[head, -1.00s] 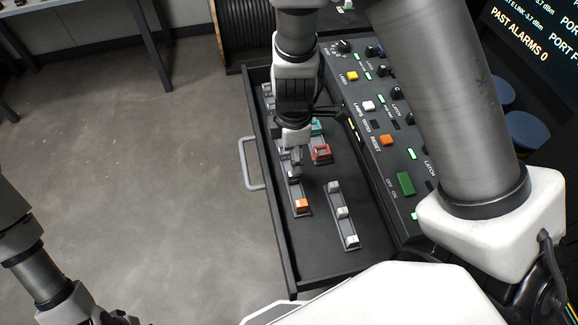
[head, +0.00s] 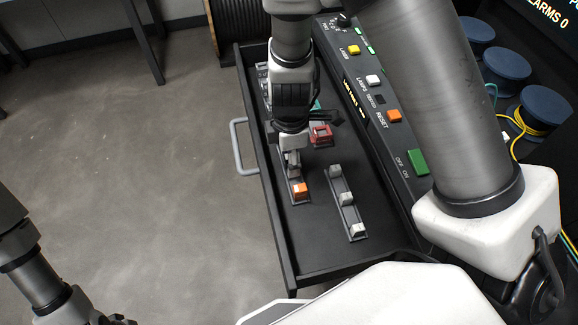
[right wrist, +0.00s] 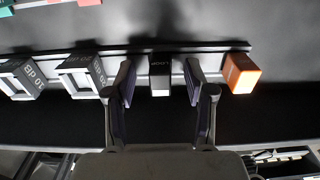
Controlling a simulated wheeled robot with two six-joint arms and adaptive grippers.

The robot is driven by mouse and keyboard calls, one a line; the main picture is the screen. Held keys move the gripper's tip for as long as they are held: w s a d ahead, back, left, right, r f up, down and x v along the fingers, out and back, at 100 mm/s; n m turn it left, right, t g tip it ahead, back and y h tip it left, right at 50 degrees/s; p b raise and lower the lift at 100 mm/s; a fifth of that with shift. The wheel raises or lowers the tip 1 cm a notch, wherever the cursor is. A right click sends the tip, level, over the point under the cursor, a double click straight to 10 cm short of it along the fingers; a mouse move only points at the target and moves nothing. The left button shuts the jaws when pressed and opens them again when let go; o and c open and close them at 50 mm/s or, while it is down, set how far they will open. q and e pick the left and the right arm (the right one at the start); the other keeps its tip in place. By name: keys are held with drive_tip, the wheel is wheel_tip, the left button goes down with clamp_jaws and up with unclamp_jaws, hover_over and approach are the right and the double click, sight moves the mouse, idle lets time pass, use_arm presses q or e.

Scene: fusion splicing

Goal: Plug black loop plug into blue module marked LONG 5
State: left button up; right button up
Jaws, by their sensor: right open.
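The black loop plug (right wrist: 160,70), lettered LOOP with a pale front end, stands in a grey rack strip (right wrist: 215,47) in the right wrist view. My right gripper (right wrist: 160,78) is open, with one finger on each side of the plug and a visible gap to each. In the head view this gripper (head: 292,161) is over the drawer and hides most of the plug. My left gripper (head: 112,320) is partly in view at the bottom left edge, too dark and cut off to read. I cannot make out a blue module marked LONG 5.
The open black drawer (head: 325,262) also holds a red piece (head: 321,134) and a rack of grey plugs (head: 346,199). A control panel (head: 372,112) and blue reels (head: 507,64) stand right.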

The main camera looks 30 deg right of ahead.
drive_tip(key=shift+f+b, duration=0.1)
drive_tip(key=shift+b, duration=0.35)
idle(1.1)
clamp_jaws()
drive_tip(key=shift+r+p, duration=2.3)
drive_tip(key=shift+r, duration=0.8)
